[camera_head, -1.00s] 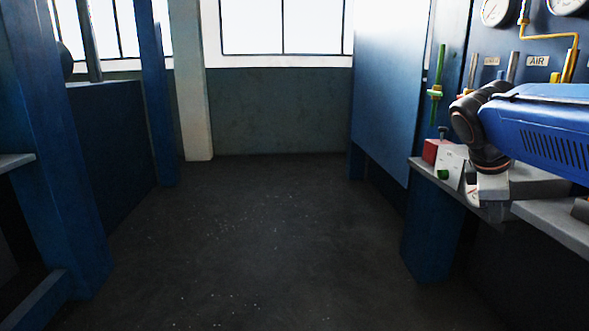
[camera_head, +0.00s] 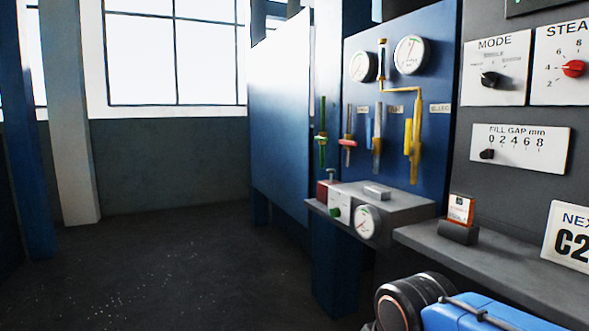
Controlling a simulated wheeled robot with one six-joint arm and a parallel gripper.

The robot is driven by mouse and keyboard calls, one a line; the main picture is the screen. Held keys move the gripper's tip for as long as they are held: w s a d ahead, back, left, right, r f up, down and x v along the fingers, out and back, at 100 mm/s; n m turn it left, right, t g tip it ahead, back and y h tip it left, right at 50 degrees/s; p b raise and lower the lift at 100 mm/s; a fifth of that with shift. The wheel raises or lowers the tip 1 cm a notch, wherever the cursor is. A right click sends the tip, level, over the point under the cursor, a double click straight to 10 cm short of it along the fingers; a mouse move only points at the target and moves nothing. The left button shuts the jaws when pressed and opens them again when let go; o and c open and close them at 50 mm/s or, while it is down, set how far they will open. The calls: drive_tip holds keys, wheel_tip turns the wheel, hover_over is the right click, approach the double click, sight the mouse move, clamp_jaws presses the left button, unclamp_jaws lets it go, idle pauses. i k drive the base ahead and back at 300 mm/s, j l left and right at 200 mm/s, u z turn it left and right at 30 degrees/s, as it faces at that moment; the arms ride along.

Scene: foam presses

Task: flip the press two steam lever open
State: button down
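A blue valve panel (camera_head: 440,150) stands right of centre. On it are upright levers and pipes: a green one (camera_head: 322,140), one with a pink collar (camera_head: 348,142), a grey one (camera_head: 377,150) and a yellow one (camera_head: 414,140). Small label plates sit between them, too small to read surely. I cannot tell which is the steam lever, or whether this is press two. Part of my blue arm and a black joint show at the bottom right. My gripper is not in view.
A grey shelf (camera_head: 400,205) under the panel carries a gauge (camera_head: 367,222) and a red block. A lower ledge (camera_head: 480,255) holds a small orange-labelled box (camera_head: 460,210). Control plates with a MODE knob (camera_head: 490,79) are at right. Dark floor (camera_head: 170,270) is open at left.

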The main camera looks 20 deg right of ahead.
sight(344, 141)
drive_tip(key=i+j+z, duration=0.1)
drive_tip(key=z, duration=0.65)
drive_tip(key=i+j+z, duration=0.15)
drive_tip(key=j, duration=0.2)
drive_tip(key=i+j+z, duration=0.3)
drive_tip(key=i+j, duration=0.15)
drive_tip(key=j, duration=0.3)
drive_tip(key=i+j+z, duration=0.15)
drive_tip(key=j, duration=0.25)
drive_tip(key=i+j, duration=0.1)
drive_tip(key=j, duration=0.4)
drive_tip(key=k+j, duration=0.3)
drive_tip(key=j, duration=0.15)
drive_tip(key=i+l, duration=0.35)
drive_tip(key=l, duration=0.2)
